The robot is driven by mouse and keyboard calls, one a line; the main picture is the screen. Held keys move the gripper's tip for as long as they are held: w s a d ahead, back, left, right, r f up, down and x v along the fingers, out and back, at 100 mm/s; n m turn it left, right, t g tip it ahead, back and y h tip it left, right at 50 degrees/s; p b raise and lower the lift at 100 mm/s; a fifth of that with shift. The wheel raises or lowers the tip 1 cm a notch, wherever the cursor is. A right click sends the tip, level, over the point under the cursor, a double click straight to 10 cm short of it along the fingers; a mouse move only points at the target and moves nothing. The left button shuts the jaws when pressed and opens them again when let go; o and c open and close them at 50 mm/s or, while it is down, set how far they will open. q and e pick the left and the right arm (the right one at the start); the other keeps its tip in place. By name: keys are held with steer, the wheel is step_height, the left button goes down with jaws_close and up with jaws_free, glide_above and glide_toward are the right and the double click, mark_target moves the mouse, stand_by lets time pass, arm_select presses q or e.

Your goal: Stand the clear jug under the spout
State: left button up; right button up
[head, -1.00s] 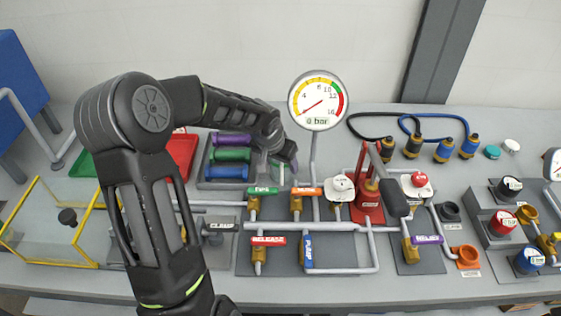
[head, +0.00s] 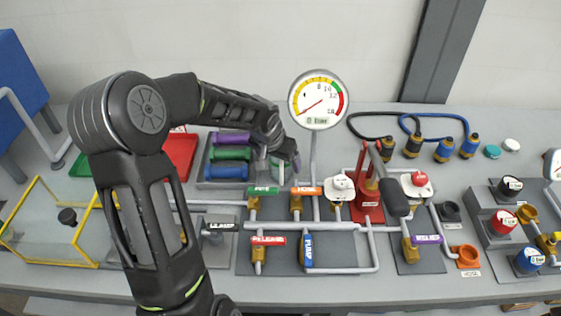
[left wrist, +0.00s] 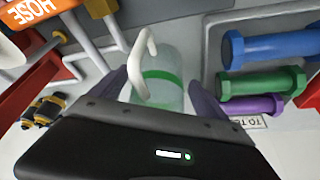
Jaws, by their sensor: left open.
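The clear jug (left wrist: 168,92) has a green band and shows in the left wrist view, between the two fingers of my left gripper (left wrist: 160,98). In the head view the jug (head: 276,170) is mostly hidden by the gripper (head: 288,163). The fingers are open, one on each side of the jug; I cannot tell whether either touches it. My right gripper is not in view.
Purple, green and blue spools (head: 229,154) lie in a tray left of the jug. Labelled valves and pipes (head: 300,226) stand in front of it, with the round gauge (head: 319,100) and red hand pump (head: 367,195) to its right. A yellow-framed clear box (head: 60,225) is at left.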

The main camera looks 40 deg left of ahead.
arm_select(q)
steer(key=v, duration=1.1)
